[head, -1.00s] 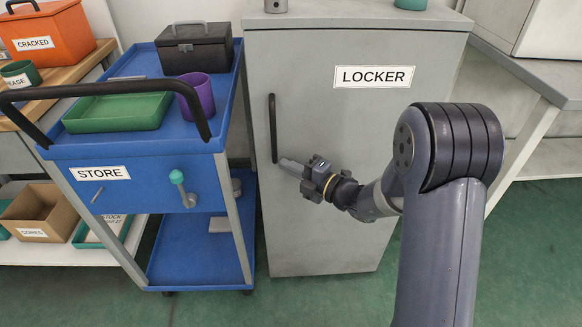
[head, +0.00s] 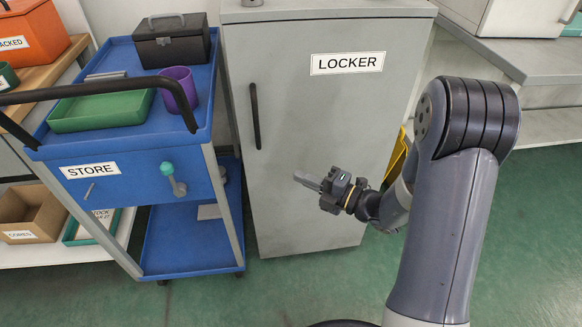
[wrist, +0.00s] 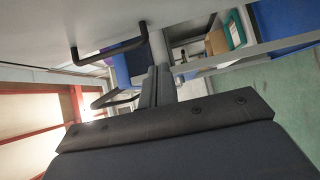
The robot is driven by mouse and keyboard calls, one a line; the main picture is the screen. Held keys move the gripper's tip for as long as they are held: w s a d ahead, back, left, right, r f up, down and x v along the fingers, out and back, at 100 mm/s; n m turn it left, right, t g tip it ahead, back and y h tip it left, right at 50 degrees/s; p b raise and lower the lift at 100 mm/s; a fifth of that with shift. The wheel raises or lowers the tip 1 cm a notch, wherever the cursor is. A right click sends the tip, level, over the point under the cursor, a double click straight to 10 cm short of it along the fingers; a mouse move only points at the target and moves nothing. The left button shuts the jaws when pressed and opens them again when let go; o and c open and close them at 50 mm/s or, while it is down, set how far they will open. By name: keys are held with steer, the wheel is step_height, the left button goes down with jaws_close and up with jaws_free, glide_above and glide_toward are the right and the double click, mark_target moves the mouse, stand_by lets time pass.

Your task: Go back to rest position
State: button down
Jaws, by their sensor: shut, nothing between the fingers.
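My gripper (head: 308,182) is shut and empty in the head view. It is in front of the grey locker (head: 315,110), to the right of and below the locker's black handle (head: 255,116), and apart from it. The locker door looks closed. My arm reaches in from the right of the head view. In the wrist view the two fingers (wrist: 157,84) are together, with the locker's handle (wrist: 105,52) beyond them to the left.
A blue cart labelled STORE (head: 120,190) stands left of the locker, carrying a green tray (head: 100,112), a purple cup (head: 178,88) and a black box (head: 172,42). Something yellow (head: 397,155) shows beside the locker's right side. The green floor (head: 280,290) in front is clear.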

steer(key=shift+s+d, duration=0.25)
steer(key=shift+d, duration=0.1)
